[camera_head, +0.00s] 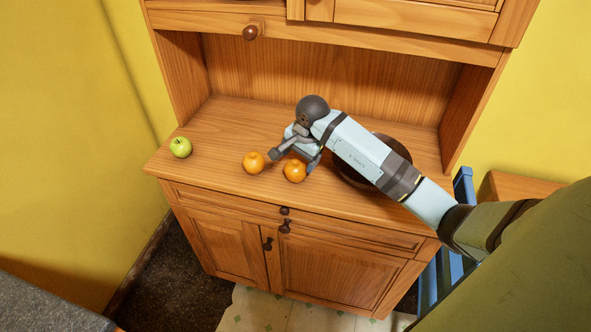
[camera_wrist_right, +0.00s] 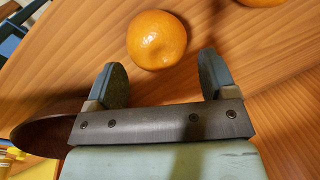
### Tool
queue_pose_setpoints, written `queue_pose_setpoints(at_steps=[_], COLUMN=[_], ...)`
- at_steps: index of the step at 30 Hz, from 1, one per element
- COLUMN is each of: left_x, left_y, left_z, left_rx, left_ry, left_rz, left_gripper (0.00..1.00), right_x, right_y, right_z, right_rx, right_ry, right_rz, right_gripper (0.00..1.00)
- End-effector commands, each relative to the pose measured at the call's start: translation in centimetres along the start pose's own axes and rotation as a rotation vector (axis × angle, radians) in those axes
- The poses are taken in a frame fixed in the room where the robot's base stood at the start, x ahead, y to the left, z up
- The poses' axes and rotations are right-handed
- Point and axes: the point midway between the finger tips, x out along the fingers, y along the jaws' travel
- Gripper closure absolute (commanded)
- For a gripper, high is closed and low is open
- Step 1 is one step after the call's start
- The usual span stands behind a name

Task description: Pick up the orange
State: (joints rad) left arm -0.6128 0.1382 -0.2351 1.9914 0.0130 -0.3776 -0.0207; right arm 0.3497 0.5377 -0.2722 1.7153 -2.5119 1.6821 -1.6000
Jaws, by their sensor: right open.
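Two oranges sit on the wooden counter of the hutch. The right orange (camera_head: 294,170) is just in front of my right gripper (camera_head: 293,158); the left orange (camera_head: 253,162) is a short way to its left. In the right wrist view, one whole orange (camera_wrist_right: 157,40) lies just beyond and between the fingertips. Part of the other orange (camera_wrist_right: 262,2) shows at the top edge. My right gripper (camera_wrist_right: 162,70) is open, with nothing between its fingers. My left gripper is not in view.
A green apple (camera_head: 181,147) sits at the counter's left end. A dark round bowl (camera_head: 402,150) stands behind my right forearm, and its rim shows in the wrist view (camera_wrist_right: 40,135). A blue chair (camera_head: 428,283) stands right of the hutch. The counter between apple and oranges is clear.

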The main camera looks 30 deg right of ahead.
Motion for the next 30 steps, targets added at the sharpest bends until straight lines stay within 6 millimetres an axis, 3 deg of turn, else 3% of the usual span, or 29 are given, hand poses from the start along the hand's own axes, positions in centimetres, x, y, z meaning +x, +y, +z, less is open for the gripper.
queue_pose_setpoints(at_steps=[9, 19, 24, 30], left_x=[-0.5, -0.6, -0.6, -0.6], left_y=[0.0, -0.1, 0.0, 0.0], left_z=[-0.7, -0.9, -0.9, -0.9], left_rx=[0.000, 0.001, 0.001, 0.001], left_ry=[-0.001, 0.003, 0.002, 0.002], left_rz=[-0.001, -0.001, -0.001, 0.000], left_gripper=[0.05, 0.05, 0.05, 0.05], right_x=[4.2, 5.0, 5.0, 4.9], right_y=[0.3, 0.4, 0.4, 0.3], right_z=[-0.1, -0.2, -0.2, -0.2], right_rx=[0.003, 0.000, 0.000, 0.000], right_ry=[-0.005, -0.001, -0.001, -0.001], right_rz=[0.001, 0.001, 0.001, 0.000], right_gripper=[0.22, 0.22, 0.61, 0.62])
